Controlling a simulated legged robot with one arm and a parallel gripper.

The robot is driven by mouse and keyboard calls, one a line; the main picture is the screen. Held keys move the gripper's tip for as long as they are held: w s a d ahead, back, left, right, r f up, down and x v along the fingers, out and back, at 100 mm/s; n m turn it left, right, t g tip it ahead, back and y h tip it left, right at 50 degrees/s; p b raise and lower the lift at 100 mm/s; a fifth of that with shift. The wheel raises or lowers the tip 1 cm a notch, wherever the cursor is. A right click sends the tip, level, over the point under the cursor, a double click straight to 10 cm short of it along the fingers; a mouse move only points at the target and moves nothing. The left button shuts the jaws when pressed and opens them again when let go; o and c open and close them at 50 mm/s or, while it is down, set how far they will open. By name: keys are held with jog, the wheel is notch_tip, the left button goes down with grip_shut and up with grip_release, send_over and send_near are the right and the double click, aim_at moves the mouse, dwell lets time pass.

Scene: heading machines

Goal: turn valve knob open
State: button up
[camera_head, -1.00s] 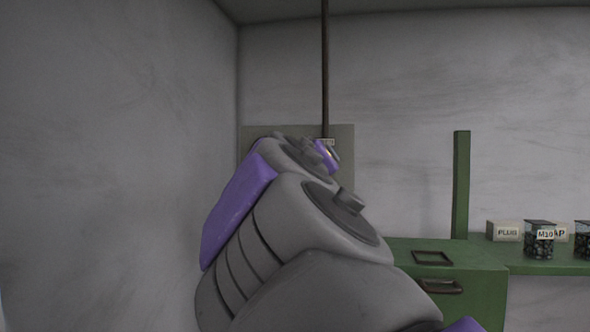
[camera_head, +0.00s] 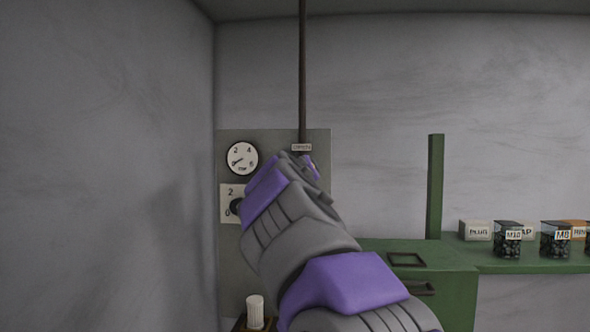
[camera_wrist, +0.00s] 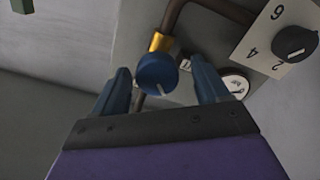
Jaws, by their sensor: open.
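The valve knob (camera_wrist: 157,74) is round and blue with a pale mark line on its face, in the wrist view. It sits by a brass fitting (camera_wrist: 158,43) on a brown pipe. My gripper (camera_wrist: 160,66) is open, with one finger at the left of the knob and one at the right. A gap shows at the left; the right finger is close to the knob, and contact cannot be told. In the head view my arm hides the knob; the gripper end is in front of the grey panel (camera_head: 285,140).
A round gauge (camera_head: 242,157) and a white dial plate with a black knob (camera_head: 237,206) are on the panel's left. A vertical pipe (camera_head: 302,70) runs above. A green bench (camera_head: 530,266) with labelled containers stands right; a white-topped object (camera_head: 255,311) is lower left.

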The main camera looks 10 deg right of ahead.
jog(key=shift+p+x, duration=0.5)
jog(key=shift+x, duration=1.4)
jog(key=c, duration=1)
